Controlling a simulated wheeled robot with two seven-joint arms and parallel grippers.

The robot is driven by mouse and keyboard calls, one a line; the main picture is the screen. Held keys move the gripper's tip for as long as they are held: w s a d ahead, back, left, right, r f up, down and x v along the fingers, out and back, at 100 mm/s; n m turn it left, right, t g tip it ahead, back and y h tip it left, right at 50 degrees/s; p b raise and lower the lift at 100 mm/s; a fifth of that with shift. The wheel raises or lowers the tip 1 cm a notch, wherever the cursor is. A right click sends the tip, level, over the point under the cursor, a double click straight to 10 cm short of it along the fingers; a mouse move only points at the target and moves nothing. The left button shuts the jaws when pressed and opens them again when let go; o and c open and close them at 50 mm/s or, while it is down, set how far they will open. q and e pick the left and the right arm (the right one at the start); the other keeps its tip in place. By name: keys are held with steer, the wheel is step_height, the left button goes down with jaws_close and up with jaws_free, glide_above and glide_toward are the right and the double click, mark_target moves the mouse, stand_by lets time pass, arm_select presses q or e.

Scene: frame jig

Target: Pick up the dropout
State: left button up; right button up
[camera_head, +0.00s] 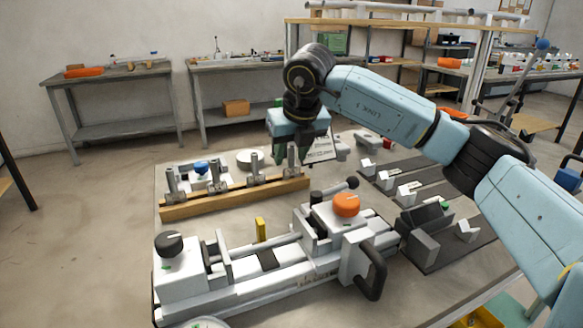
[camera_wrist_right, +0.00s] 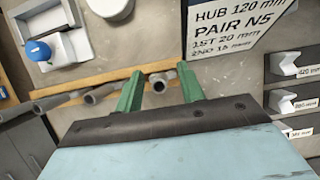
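Several grey metal dropouts stand upright in a row on a wooden rack (camera_head: 235,198) in the head view. The rightmost dropout (camera_head: 291,160) is below my right gripper (camera_head: 290,155), which points down with its green fingers apart. In the right wrist view, the round end of this dropout (camera_wrist_right: 160,82) shows between the fingertips of the gripper (camera_wrist_right: 160,85), with a gap visible on each side. My left gripper is not in view.
A grey jig with an orange knob (camera_head: 346,205) and a black knob (camera_head: 168,243) stands in front of the rack. A label card (camera_wrist_right: 235,25) reads "HUB 120 mm". White-blocked holders (camera_head: 408,192) are at right. A tray with a blue item (camera_head: 201,168) is behind the rack.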

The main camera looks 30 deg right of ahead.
jaws_close()
